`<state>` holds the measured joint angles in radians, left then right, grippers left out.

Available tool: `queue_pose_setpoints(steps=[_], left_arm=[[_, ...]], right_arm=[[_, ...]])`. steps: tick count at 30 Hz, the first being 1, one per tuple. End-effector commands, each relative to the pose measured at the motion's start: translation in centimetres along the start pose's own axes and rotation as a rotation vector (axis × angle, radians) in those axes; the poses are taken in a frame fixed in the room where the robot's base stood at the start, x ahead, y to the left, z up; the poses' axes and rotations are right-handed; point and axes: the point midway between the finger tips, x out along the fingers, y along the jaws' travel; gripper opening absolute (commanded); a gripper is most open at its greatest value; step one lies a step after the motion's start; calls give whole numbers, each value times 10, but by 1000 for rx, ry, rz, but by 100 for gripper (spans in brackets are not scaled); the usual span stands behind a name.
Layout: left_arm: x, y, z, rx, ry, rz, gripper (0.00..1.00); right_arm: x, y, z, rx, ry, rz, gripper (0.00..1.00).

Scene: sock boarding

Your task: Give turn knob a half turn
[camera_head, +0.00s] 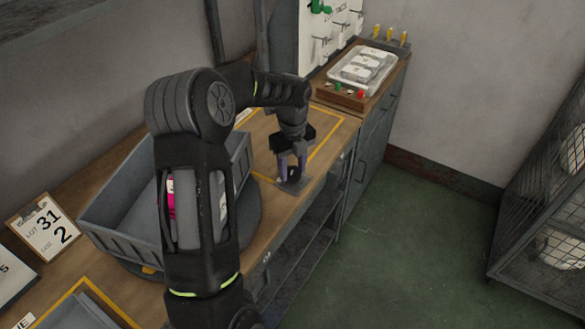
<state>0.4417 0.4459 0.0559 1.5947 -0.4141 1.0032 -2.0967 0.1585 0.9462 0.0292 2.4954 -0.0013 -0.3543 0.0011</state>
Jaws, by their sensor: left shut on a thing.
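My left gripper (291,171) points down at the bench's front edge, inside the yellow-marked area. It is shut on a small dark thing standing on a grey plate (296,186), which looks like the turn knob. The fingers cover most of the knob, so its angle cannot be told. My left arm crosses the middle of the view. My right gripper is not in view.
A grey bin (117,201) stands on the wooden bench behind my arm. A clipboard (43,226) reading 31 and 2 lies at left. A tray of white packs (363,70) sits at the back right. A wire cage (545,235) stands at right, with green floor between.

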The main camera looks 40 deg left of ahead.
Motion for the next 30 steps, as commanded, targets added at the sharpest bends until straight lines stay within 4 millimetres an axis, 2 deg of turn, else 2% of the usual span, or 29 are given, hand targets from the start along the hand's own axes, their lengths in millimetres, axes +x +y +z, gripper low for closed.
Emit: queue_pose_setpoints(steps=[30], left_arm=[[0,0,0,-961,-1,-2,2]], right_arm=[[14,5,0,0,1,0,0]])
